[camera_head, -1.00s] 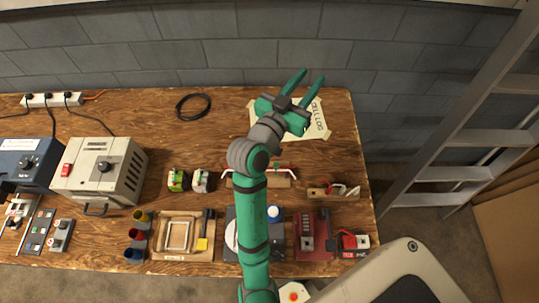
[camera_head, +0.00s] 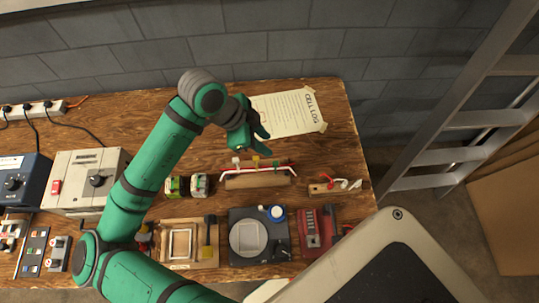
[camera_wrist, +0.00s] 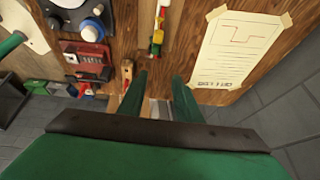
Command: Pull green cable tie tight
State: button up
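A wooden block (camera_head: 258,181) carries a bundle of red and white wires (camera_head: 228,173) near the middle of the bench. White (camera_head: 236,160), yellow (camera_head: 256,159) and green ties stand along the bundle. The green cable tie (camera_head: 276,163) is the rightmost; in the wrist view it seems to be the small green piece (camera_wrist: 155,50) beside the yellow one. How tight it is cannot be told. My gripper (camera_head: 256,141) is above and behind the block, pointing toward its right part. Its fingers are apart with nothing between them, and the wrist view shows this gap too (camera_wrist: 158,92).
A taped paper sheet (camera_head: 292,112) lies behind, to the right of my gripper. A small wire fixture (camera_head: 325,188) is right of the block, and two small boxes (camera_head: 187,186) are left. Trays and devices line the front edge. A ladder (camera_head: 450,120) stands beyond the bench's right end.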

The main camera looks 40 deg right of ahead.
aim_at(275, 163)
jog(key=shift+a+f+y, duration=0.2)
jog(key=shift+a, duration=0.3)
jog(key=shift+a+f+y, duration=0.15)
jog(key=shift+a+y, duration=0.05)
jog(key=shift+a, duration=0.3)
jog(key=shift+f, duration=0.3)
jog(key=x, duration=0.9)
jog(key=shift+s+d+f, duration=0.15)
jog(key=shift+d+f, duration=0.05)
jog(key=shift+f, duration=0.25)
grip_shut()
